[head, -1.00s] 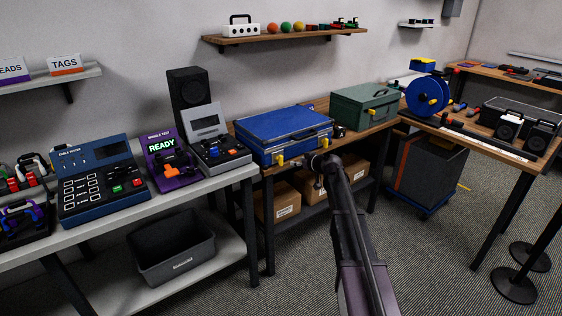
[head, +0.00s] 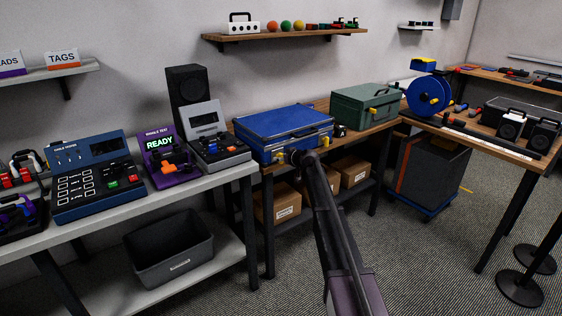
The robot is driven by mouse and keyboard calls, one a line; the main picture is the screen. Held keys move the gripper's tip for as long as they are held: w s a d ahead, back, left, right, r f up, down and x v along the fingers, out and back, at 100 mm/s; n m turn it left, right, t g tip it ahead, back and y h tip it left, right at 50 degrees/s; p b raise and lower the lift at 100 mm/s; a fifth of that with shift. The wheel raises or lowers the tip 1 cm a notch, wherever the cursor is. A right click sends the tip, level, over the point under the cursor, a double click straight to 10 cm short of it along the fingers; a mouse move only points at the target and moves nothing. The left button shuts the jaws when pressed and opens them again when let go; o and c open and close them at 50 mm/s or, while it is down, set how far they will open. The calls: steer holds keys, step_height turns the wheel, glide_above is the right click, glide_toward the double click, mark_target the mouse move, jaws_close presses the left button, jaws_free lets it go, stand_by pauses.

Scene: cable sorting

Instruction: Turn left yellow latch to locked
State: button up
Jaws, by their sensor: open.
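A blue case (head: 285,122) lies closed on the wooden bench. Its front carries two yellow latches: the left yellow latch (head: 279,157) and the right yellow latch (head: 325,140).
A green case (head: 365,103) with yellow latches stands to the right on the bench. A grey device (head: 217,147) and a purple tester (head: 166,158) stand to the left. Cardboard boxes (head: 286,200) sit on the shelf below. The floor in front is free.

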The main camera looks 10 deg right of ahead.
steer(key=shift+w+a+f, duration=0.1)
steer(key=shift+w+a, duration=0.05)
steer(key=shift+w, duration=0.1)
jaws_close()
